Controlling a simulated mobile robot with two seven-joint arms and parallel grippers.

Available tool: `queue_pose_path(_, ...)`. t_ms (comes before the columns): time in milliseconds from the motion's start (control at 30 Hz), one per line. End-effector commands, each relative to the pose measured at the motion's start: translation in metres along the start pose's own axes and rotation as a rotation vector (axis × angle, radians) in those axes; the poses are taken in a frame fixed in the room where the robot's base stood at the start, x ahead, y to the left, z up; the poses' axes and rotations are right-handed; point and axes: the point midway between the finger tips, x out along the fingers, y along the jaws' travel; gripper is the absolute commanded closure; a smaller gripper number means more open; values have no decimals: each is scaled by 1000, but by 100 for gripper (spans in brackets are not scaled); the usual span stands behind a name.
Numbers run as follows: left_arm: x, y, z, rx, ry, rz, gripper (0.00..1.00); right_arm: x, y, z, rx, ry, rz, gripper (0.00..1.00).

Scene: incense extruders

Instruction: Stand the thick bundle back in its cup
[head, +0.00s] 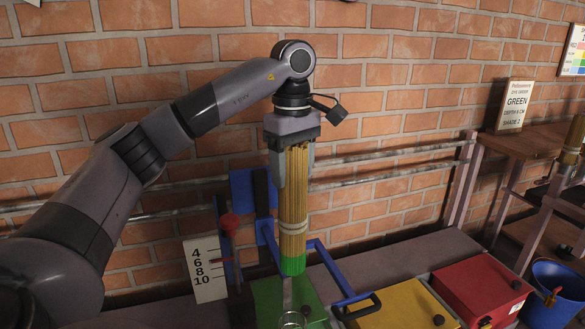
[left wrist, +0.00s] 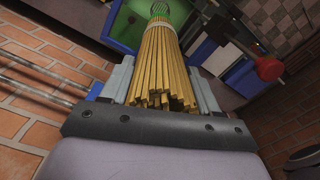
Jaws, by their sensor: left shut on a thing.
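My left gripper (head: 292,165) is shut on the upper part of a thick bundle (head: 293,215) of tan sticks. The bundle hangs upright, with a pale band low down and a green lower end. It is above or in front of a green box; I cannot tell the exact gap. In the left wrist view the bundle (left wrist: 160,70) runs away between the fingers (left wrist: 160,90) to its green end. A clear round rim (head: 291,320), perhaps a glass cup, shows at the bottom edge, mostly cut off. My right gripper is not in view.
Green (head: 270,298), yellow (head: 395,307) and red (head: 480,287) boxes line the bench. A blue frame (head: 335,270), a red-knobbed lever (head: 229,224) and a number scale (head: 205,270) stand close by. A blue bucket (head: 550,300) and a shelf with a "GREEN" sign (head: 515,105) are right.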

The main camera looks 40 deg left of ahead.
Motion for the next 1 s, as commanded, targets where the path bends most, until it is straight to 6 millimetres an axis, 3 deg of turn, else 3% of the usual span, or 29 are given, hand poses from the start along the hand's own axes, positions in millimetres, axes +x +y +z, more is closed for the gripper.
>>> queue_pose_path(33,-11,0,0,0,0,2,100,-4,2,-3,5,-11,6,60)
queue_pose_path(600,-55,0,0,-1,0,1,100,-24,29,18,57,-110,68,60)
queue_pose_path(1000,-86,0,0,0,-1,2,100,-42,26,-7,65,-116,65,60)
